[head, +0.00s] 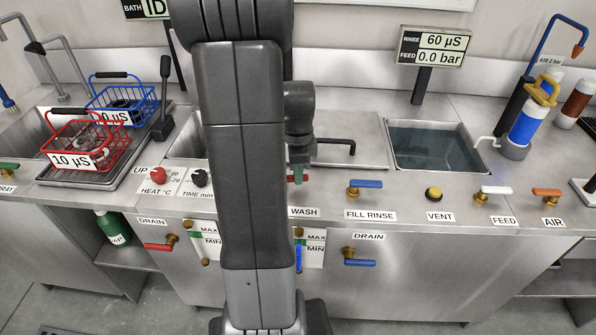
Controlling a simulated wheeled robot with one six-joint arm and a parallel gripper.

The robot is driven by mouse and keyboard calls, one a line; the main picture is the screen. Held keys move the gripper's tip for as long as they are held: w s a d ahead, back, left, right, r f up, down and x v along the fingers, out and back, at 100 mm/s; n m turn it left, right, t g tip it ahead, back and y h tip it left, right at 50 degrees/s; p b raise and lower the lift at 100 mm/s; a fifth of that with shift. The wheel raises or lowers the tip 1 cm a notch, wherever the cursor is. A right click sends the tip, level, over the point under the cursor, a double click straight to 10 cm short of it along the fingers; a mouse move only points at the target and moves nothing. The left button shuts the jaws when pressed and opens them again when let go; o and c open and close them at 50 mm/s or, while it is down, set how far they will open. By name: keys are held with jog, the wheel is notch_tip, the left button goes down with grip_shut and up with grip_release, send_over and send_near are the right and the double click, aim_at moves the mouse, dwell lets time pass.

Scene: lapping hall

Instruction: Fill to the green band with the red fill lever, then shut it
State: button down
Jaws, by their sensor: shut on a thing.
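My gripper (300,158) reaches down at the counter's front, right of my arm, which hides part of it. It is shut on the red fill lever (299,179), of which only a small piece shows above a label reading WASH. The left level gauge (209,245), beside the red drain lever, has MAX and MIN marks and a green band (195,235). I cannot make out its liquid level. The wash basin (187,142) is mostly hidden behind my arm.
A blue-columned gauge (298,258) stands right of my arm. The blue fill rinse lever (366,184), yellow vent button (433,194), white feed lever (496,190) and orange air lever (547,193) line the counter front. The rinse basin (391,132) holds liquid. Baskets (73,145) stand left.

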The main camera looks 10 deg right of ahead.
jog(key=shift+w+a+n+p, duration=0.1)
jog(key=shift+w+n+p, duration=0.3)
jog(key=shift+n, duration=0.9)
jog(key=shift+w+n+p, duration=0.1)
jog(key=shift+w+n, duration=0.5)
jog(key=shift+n, duration=0.7)
jog(key=c, duration=1.3)
grip_release()
notch_tip(320, 180, up, 14)
jog(key=shift+f+p, duration=0.1)
jog(key=shift+p, duration=0.45)
